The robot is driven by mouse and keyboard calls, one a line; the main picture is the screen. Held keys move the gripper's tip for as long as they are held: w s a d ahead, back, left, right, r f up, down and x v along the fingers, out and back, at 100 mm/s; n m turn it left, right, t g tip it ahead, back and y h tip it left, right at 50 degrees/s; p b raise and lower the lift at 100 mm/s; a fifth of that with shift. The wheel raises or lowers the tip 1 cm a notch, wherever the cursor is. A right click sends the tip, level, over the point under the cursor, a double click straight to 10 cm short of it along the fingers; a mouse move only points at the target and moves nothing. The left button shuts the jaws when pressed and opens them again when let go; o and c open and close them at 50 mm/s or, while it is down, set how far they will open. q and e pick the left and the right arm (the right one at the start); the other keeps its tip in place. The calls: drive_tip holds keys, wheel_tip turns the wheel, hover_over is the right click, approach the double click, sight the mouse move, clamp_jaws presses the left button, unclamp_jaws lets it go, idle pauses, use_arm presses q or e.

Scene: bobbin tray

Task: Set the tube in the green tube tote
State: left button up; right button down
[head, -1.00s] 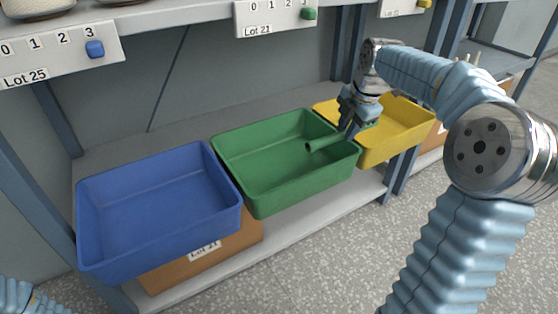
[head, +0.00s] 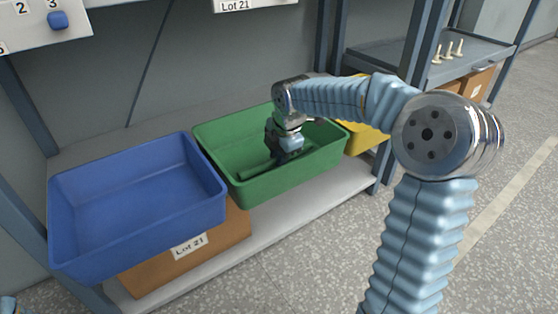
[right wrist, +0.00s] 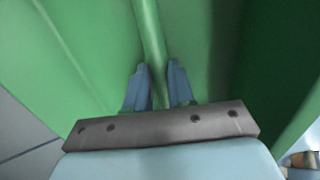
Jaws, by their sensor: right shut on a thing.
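The green tote (head: 300,176) stands on the lower shelf between a blue and a yellow tote. My right gripper (head: 282,158) is down inside the green tote and shut on the green tube (head: 256,172). The tube points to the left, low in the tote; I cannot tell whether it touches the floor. In the right wrist view the tube (right wrist: 150,40) runs between the two blue fingers of the gripper (right wrist: 158,85), with green tote walls around. At the lower left edge of the head view only a bit of my left arm shows; its gripper is out of view.
The blue tote (head: 135,205) is empty, left of the green one. The yellow tote (head: 365,138) is partly hidden behind my right arm. A cardboard box (head: 175,255) sits below the totes. Shelf posts stand behind and at the right.

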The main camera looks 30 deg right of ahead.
drive_tip(key=shift+f, duration=0.3)
drive_tip(key=c, duration=1)
unclamp_jaws()
drive_tip(key=shift+f, duration=0.15)
drive_tip(key=p+v, duration=0.3)
drive_tip(key=v, duration=0.9)
drive_tip(key=shift+r, duration=0.2)
